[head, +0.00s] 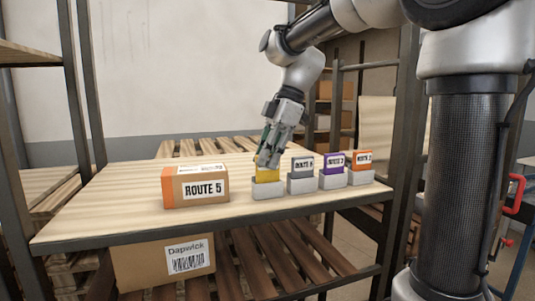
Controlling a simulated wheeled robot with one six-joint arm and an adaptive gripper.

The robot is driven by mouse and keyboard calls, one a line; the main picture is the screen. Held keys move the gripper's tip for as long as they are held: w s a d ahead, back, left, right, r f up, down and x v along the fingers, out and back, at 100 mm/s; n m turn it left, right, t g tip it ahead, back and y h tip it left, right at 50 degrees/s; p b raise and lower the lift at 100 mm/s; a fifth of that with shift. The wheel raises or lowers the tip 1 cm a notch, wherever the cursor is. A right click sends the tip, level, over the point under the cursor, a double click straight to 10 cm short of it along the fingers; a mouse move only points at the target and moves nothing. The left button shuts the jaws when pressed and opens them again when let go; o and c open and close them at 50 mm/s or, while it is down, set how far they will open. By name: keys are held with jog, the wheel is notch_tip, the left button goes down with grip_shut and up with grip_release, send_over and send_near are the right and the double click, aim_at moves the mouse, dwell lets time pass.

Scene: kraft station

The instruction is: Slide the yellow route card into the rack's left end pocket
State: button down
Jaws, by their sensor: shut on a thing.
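The yellow route card (267,175) is upright at the left end pocket (268,190) of the light grey rack. My gripper (267,160) is shut on the card's upper part from above. The card's lower edge is hidden by the pocket's front wall, so it seems at least partly inside; how deep it sits I cannot tell. The fingers cover part of the card's top. The other rack pockets to the right hold a grey card (303,163), a purple card (333,162) and an orange card (362,159), each with a white route label.
A cardboard box (196,187) labelled ROUTE 5 stands on the shelf board left of the rack. Dark shelf posts (88,80) rise at the sides. A Dapwick carton (164,262) sits below. The board's front (120,222) is clear.

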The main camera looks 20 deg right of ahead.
jog(key=c, duration=1.4)
grip_release()
jog(key=shift+o, duration=0.2)
jog(key=v, duration=1.2)
jog(key=s+d+f+m+t+h, duration=0.2)
jog(key=s+d+f+m, duration=0.3)
jog(key=s+f+m, duration=0.4)
jog(key=s+d+f+m+t+h, duration=0.2)
jog(key=s+d+f+m, duration=0.3)
jog(key=s+f+m, duration=0.4)
notch_tip(320, 180, down, 3)
jog(key=shift+s+d+r, duration=0.15)
jog(key=shift+s+d, duration=0.05)
jog(key=shift+s, duration=0.3)
